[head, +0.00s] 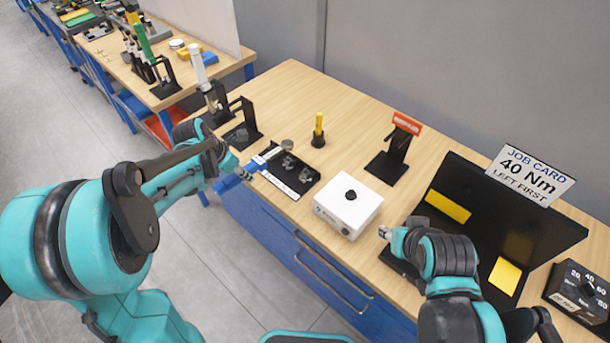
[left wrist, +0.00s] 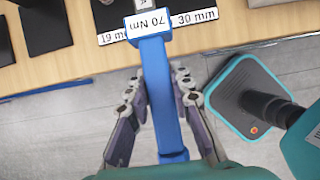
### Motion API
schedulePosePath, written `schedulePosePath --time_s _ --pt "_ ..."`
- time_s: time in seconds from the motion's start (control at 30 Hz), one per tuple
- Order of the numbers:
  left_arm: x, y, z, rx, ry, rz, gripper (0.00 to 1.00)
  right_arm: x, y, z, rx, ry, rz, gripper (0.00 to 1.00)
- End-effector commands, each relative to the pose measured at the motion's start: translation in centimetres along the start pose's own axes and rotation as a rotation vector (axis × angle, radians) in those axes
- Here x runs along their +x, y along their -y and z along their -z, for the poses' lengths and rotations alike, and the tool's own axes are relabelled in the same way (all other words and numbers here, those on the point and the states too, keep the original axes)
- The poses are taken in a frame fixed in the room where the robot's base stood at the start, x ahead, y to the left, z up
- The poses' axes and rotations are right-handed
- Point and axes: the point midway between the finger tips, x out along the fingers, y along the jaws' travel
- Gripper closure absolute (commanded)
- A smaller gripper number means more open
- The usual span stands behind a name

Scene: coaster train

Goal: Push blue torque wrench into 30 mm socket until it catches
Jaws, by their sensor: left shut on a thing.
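My left gripper (head: 236,172) is shut on the blue torque wrench (head: 262,158). In the left wrist view the wrench's blue handle (left wrist: 157,90) runs between the two fingers (left wrist: 159,85) and bears a "70 Nm" label (left wrist: 148,22). Its grey head end reaches over the black socket tray (head: 300,194) at the table's front edge. Grey sockets (head: 290,171) sit in the tray. The "30 mm" label (left wrist: 193,17) lies right of the wrench in the left wrist view. I cannot tell whether the head touches a socket. My right gripper (head: 385,232) is beside the white box; its finger opening is unclear.
A white box with a black knob (head: 348,205) stands right of the tray. A yellow-handled tool (head: 319,130) stands behind it. Black stands (head: 243,125) are to the left. A job card (head: 530,174) reads "40 Nm, left first". A dial box (head: 580,292) is at far right.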

Motion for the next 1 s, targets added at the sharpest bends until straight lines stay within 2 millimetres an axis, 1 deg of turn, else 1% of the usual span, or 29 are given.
schedulePosePath --time_s 0.27,0.37,0.6,0.7,0.8,1.0 --pt "0.0 0.1 -0.1 0.000 0.004 0.000 1.00 -0.1 0.0 0.1 0.000 0.000 0.000 0.60" --pt "0.0 1.3 -0.1 0.002 0.019 0.000 1.00 -0.7 0.0 0.5 0.000 0.000 0.000 0.60" --pt "0.3 6.3 0.1 0.002 0.091 0.000 1.00 -2.4 0.0 1.7 0.000 0.000 0.000 0.60" --pt "0.4 7.5 0.2 0.000 0.110 -0.001 1.00 -2.7 0.0 1.9 0.000 0.000 0.000 0.60" --pt "0.7 8.0 0.5 0.000 0.116 -0.001 1.00 -2.6 0.0 1.8 0.000 0.000 0.000 0.60" --pt "1.9 8.0 0.9 -0.001 0.117 -0.001 1.00 -1.8 0.0 1.2 0.000 0.000 0.000 0.60"
